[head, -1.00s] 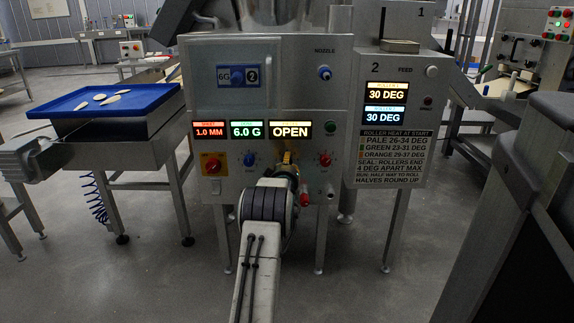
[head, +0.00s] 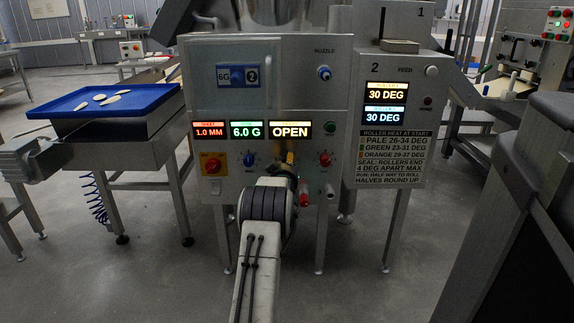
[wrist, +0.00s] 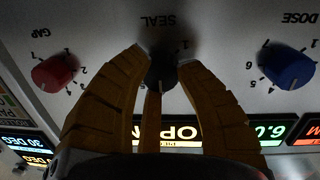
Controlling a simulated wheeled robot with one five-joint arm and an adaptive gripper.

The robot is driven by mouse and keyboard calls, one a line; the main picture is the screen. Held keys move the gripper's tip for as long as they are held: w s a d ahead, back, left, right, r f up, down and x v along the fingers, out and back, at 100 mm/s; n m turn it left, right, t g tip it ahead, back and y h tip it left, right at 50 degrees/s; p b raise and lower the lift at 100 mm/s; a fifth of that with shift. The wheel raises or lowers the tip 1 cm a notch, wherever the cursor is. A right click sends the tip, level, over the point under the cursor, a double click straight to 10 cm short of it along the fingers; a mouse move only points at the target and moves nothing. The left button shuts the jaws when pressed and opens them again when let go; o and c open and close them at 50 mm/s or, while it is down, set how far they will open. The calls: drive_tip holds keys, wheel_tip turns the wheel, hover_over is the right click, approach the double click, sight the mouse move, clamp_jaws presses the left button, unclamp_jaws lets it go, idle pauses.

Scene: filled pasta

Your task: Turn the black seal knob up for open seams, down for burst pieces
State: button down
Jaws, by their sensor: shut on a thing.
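The black seal knob (wrist: 161,76) shows in the wrist view under the upside-down word SEAL, at the top middle. The yellow-brown fingers of my gripper (wrist: 161,68) are closed around it, one on each side and one below. In the head view my gripper (head: 289,160) reaches the lower middle of the machine panel, and my arm hides the seal knob. The display above it (head: 290,130) reads OPEN.
The blue dose knob (head: 249,159) is left of my gripper and the red gap knob (head: 325,159) is right of it, both close. Displays read 1.0 MM, 6.0 G and twice 30 DEG. A blue tray (head: 70,106) with several pale pieces stands at left.

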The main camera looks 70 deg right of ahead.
drive_tip(key=c, duration=0.8)
unclamp_jaws()
drive_tip(key=shift+w, duration=0.1)
drive_tip(key=shift+v, duration=6)
drive_tip(key=shift+f, duration=0.1)
